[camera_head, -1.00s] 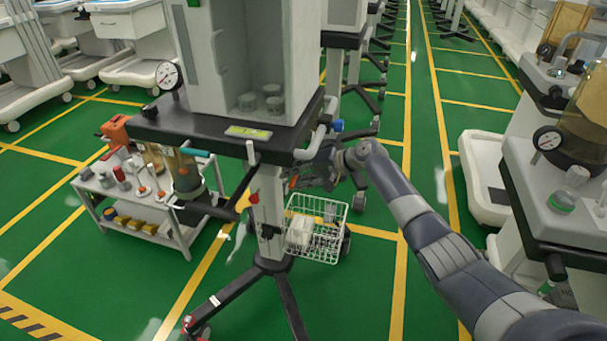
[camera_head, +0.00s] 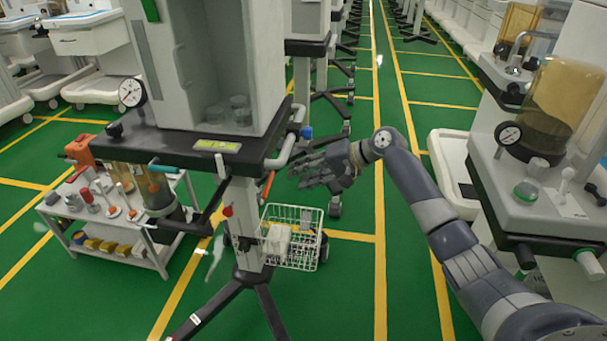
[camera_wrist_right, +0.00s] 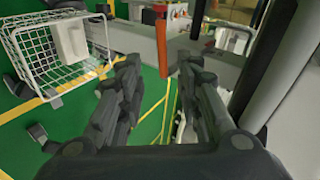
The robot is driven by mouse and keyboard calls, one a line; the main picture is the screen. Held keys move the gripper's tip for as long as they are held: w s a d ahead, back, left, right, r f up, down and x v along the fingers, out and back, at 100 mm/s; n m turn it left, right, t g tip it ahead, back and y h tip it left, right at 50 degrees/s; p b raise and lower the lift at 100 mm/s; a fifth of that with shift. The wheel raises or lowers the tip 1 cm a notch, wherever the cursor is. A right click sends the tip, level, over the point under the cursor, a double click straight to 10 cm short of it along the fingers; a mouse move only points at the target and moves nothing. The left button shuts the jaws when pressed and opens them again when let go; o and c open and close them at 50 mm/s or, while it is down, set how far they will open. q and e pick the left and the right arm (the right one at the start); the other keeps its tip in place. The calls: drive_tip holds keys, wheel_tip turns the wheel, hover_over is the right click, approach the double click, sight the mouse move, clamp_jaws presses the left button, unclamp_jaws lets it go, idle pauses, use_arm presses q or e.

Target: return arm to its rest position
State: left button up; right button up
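My right arm (camera_head: 445,235) reaches in from the lower right in the head view. Its dark grey right gripper (camera_head: 305,170) is in the air just right of the anaesthesia cart's black shelf (camera_head: 190,139). In the right wrist view the two fingers of the right gripper (camera_wrist_right: 157,62) are spread apart with nothing held. An orange-red handle (camera_wrist_right: 161,42) shows beyond the gap between the fingertips; it also shows under the cart's edge in the head view (camera_head: 267,187). My left gripper is not in view.
A white wire basket (camera_head: 320,240) hangs on the cart's post below the gripper. A low trolley (camera_head: 103,255) with tools stands left.

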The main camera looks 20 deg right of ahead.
drive_tip(key=shift+f, duration=0.1)
drive_tip(key=s+a+f+n+g+h, duration=0.2)
drive_tip(key=s+a+f, duration=0.2)
drive_tip(key=s+f, duration=0.6)
drive_tip(key=s+a+f+n+g+h, duration=0.1)
drive_tip(key=s+a+f+n+h, duration=0.15)
drive_tip(key=s+f, duration=0.7)
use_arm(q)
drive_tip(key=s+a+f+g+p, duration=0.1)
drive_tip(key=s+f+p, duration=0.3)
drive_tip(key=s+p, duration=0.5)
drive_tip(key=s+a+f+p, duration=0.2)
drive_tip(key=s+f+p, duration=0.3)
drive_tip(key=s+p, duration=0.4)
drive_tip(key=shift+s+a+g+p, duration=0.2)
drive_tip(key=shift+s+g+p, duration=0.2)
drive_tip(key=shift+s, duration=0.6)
use_arm(e)
drive_tip(key=s+f+n+g+h, duration=0.1)
drive_tip(key=s+f, duration=0.6)
drive_tip(key=s, duration=0.6)
drive_tip(key=s+d+f+n+g+h, duration=0.1)
drive_tip(key=s+f, duration=0.6)
drive_tip(key=s, duration=0.6)
drive_tip(key=s+d+f+n+g+h, duration=0.1)
drive_tip(key=s+f+h, duration=0.1)
drive_tip(key=s+f, duration=0.5)
drive_tip(key=s, duration=0.6)
drive_tip(key=shift+s+n, duration=0.3)
drive_tip(key=shift+n, duration=0.05)
